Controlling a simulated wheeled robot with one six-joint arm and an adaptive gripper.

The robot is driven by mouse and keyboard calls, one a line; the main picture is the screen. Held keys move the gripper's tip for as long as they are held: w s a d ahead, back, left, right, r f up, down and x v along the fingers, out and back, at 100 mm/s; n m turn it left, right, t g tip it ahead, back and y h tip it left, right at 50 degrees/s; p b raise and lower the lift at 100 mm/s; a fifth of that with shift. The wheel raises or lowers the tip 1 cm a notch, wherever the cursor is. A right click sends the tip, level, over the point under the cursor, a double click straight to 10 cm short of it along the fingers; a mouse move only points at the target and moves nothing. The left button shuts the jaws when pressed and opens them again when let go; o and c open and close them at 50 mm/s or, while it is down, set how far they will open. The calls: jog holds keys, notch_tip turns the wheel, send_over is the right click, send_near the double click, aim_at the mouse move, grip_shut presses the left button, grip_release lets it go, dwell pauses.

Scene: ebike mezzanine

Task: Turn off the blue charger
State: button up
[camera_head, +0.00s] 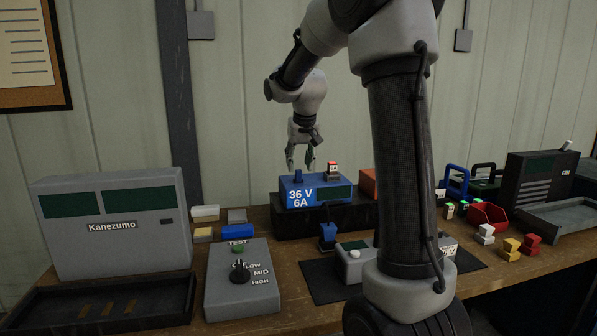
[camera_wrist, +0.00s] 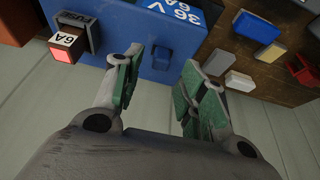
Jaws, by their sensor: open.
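The blue charger (camera_head: 330,195), marked "36 V 6A", sits on a black stand at the back of the bench. It also shows in the wrist view (camera_wrist: 180,30). On its top are a small blue upright part (camera_head: 298,175) and a dark block (camera_head: 332,172) with a red face, marked "6A". In the wrist view the red face of this block (camera_wrist: 63,55) looks lit, left of my fingers. My gripper (camera_head: 300,160) is open and empty, pointing down just above the charger's top. In the wrist view my gripper's green-padded fingers (camera_wrist: 163,88) are spread over the charger's edge.
A grey Kanezumo unit (camera_head: 112,227) and a grey dial box (camera_head: 242,280) stand left. An orange box (camera_head: 368,181) is right of the charger, partly behind my arm. A red bin (camera_head: 488,216) and several small blocks lie right. A wall stands behind.

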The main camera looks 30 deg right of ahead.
aim_at(299, 171)
jog(key=shift+x, duration=1.9)
jog(key=shift+c, duration=0.2)
grip_shut()
jog(key=shift+s+a+f+t, duration=0.1)
jog(key=shift+s+t, duration=0.2)
jog(key=shift+t, duration=0.4)
jog(key=shift+o, duration=0.2)
grip_release()
